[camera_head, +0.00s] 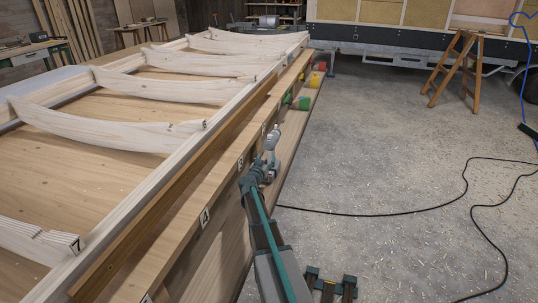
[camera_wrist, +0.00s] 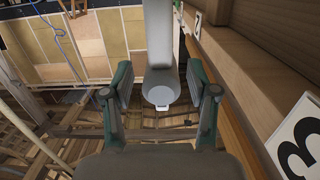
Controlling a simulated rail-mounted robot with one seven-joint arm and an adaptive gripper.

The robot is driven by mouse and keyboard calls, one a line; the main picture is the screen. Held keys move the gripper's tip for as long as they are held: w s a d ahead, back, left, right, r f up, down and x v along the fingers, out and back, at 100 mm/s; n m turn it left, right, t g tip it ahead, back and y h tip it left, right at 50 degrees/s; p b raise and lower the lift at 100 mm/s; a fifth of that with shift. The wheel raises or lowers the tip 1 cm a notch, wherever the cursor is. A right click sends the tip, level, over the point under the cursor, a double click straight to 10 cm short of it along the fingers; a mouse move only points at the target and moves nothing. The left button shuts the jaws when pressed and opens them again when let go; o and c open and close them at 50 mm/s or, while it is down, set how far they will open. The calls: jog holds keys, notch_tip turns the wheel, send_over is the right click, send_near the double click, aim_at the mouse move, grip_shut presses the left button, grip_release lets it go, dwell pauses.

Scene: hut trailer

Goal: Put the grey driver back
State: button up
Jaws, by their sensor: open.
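The grey driver (camera_head: 272,136) is at the side of the long bench, just beyond my gripper (camera_head: 264,168). In the wrist view the grey driver (camera_wrist: 160,55) shows as a pale grey body with a rounded end, between the two fingers of my gripper (camera_wrist: 160,92). A gap shows on each side of it, so the fingers appear not to touch it. My gripper is open. What bears the driver is not clear in either view.
The long wooden bench (camera_head: 180,220) runs along my left, with number tags on its edge; a tag 3 (camera_wrist: 300,145) is close to my gripper. A green tool (camera_head: 301,103) and yellow and red ones sit farther along. Black cable (camera_head: 400,213) crosses the open floor at right.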

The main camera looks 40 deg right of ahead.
jog(key=v, duration=0.3)
jog(key=shift+d, duration=0.1)
